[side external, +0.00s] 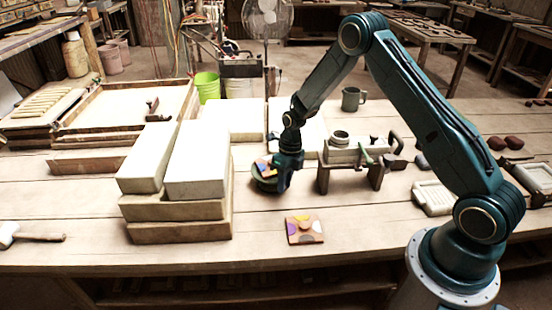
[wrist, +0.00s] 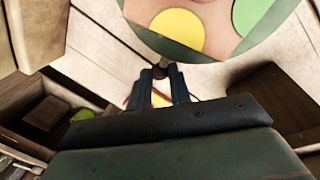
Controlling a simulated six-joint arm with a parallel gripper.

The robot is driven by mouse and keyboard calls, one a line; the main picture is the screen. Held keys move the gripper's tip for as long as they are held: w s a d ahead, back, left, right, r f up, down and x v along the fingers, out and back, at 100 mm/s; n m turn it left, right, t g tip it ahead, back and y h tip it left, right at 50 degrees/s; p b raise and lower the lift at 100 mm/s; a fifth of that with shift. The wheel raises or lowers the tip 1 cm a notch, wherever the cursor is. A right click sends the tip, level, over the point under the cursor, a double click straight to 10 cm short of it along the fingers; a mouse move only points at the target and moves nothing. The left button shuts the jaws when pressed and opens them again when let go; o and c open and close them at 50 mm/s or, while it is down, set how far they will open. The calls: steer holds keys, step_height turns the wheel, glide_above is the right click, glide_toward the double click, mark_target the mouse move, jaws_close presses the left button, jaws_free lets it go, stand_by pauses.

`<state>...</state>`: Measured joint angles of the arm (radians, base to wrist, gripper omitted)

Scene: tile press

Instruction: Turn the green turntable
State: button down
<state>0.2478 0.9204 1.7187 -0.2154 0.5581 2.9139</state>
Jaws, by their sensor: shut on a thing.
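The green turntable (side external: 266,185) stands on the bench, right of the stacked white blocks. A terracotta tile with coloured spots (side external: 264,168) lies on it. In the wrist view the turntable's rim (wrist: 168,51) curves across the top, with yellow and green spots on the tile (wrist: 218,35). My gripper (side external: 283,178) is down at the turntable's right side and partly hides it. In the wrist view my gripper (wrist: 163,80) has its fingers close together at the rim, shut on a small part of the turntable. The exact contact is hard to see.
Stacked pale blocks (side external: 198,160) stand close on the left. A small wooden press stand (side external: 350,160) is close on the right. A spotted tile (side external: 304,229) lies in front on the bench. A grey mug (side external: 353,99) stands behind. The bench front is mostly clear.

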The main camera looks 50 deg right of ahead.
steer(key=shift+w+a, duration=0.15)
steer(key=c, duration=1.6)
jaws_free()
steer(key=shift+r, duration=0.1)
steer(key=d+r, duration=0.1)
steer(key=r, duration=0.3)
steer(key=d+r, duration=0.1)
steer(key=r, duration=0.8)
steer(key=shift+d+r, duration=0.25)
steer(key=shift+d, duration=0.15)
steer(key=shift+f, duration=0.1)
jaws_close()
steer(key=s+f+n+t, duration=0.1)
steer(key=n, duration=0.1)
steer(key=s+f+n, duration=0.1)
steer(key=n, duration=0.2)
steer(key=s+d+f+n+t, duration=0.1)
steer(key=s+n, duration=0.1)
steer(key=n, duration=0.1)
steer(key=shift+d+f+t, duration=0.1)
steer(key=shift+t, duration=0.2)
